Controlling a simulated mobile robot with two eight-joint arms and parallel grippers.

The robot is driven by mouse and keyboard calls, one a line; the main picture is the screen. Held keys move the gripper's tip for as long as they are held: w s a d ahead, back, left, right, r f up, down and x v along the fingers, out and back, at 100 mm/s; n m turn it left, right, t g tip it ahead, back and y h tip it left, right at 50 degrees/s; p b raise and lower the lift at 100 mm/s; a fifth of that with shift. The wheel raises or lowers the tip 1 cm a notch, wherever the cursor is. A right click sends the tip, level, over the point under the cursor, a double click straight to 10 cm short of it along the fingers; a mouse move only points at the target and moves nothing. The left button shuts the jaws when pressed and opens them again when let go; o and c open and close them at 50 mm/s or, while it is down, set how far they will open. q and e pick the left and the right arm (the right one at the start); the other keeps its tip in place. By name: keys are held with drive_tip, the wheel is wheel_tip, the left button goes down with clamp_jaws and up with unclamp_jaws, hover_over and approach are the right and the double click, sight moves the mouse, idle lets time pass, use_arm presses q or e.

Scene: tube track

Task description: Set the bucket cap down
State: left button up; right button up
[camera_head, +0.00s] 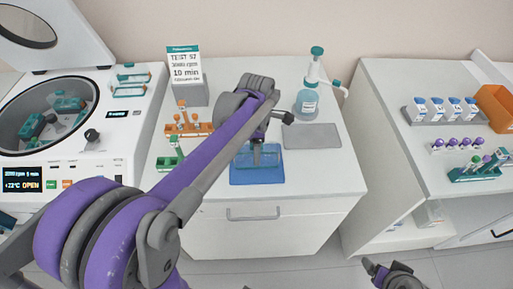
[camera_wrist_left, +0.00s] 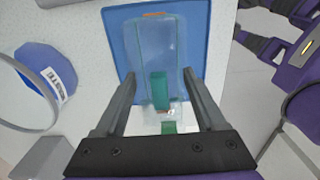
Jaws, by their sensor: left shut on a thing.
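The bucket cap (camera_wrist_left: 152,58) is a clear, see-through piece with a green part in its middle. It is between the fingers of my left gripper (camera_wrist_left: 160,78), which is shut on it. In the head view my left gripper (camera_head: 257,152) is over the blue mat (camera_head: 257,179) at the front of the middle cabinet top. The mat (camera_wrist_left: 201,35) lies behind the cap in the left wrist view. I cannot tell whether the cap touches it. My right gripper (camera_head: 377,270) is low at the bottom right, away from the cap; its jaw opening is unclear.
The open centrifuge (camera_head: 60,120) is at far left. A right-hand cabinet holds more racks and an orange bin (camera_head: 494,107).

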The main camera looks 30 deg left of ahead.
use_arm(q)
drive_tip(key=shift+f, duration=0.2)
drive_tip(key=shift+f, duration=0.3)
idle(0.3)
drive_tip(key=o, duration=1.3)
wheel_tip(320, 180, up, 11)
drive_tip(key=shift+f, duration=0.1)
idle(0.5)
